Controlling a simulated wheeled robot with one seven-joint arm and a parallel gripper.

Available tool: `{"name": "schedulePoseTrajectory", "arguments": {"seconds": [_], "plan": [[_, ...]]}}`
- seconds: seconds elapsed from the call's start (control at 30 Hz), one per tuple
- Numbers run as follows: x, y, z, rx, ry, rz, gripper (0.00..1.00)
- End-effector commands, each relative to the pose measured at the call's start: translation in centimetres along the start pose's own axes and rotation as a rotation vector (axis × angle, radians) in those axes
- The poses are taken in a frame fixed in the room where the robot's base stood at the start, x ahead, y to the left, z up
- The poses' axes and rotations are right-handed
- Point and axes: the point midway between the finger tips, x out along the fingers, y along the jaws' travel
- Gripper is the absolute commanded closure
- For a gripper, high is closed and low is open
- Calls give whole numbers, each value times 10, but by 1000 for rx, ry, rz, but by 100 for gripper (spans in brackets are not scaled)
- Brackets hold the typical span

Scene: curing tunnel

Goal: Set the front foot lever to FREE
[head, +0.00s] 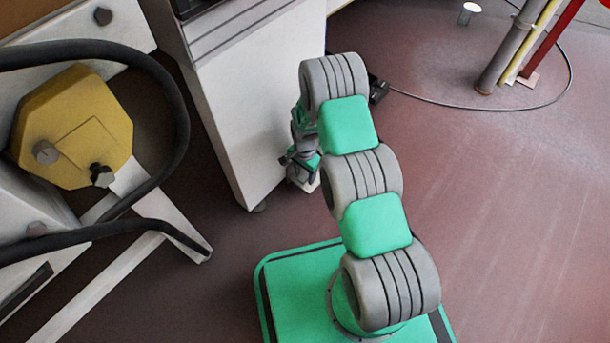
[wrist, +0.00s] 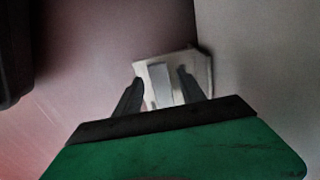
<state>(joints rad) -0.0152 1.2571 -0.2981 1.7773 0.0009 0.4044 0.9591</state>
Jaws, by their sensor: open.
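A pale metal plate (wrist: 200,68), which looks like the foot lever, shows in the wrist view near the foot of a light wall. A lighter upright tab (wrist: 160,84) stands out on it. My gripper (wrist: 160,75) is open, with one dark finger on each side of the tab. I cannot tell whether the fingers touch it. No FREE marking is readable. In the head view my gripper (head: 303,160) is low beside the white cabinet (head: 255,110), partly hidden by my arm. A small pale piece (head: 314,187) shows just below it.
A machine with a yellow octagonal cover (head: 75,125) and black curved tubes (head: 165,80) stands at the left. A black cable (head: 480,108) loops on the floor near coloured posts (head: 510,45) at the top right. The reddish floor at the right (head: 510,220) is clear.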

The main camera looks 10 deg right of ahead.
Motion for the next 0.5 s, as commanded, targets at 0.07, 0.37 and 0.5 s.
{"name": "schedulePoseTrajectory", "arguments": {"seconds": [0.07, 0.37, 0.5], "plan": [[-1, 0, 0, -1, 1, -1, 53], [-1, 0, 0, -1, 0, 0, 68], [-1, 0, 0, -1, 0, 0, 80]]}}
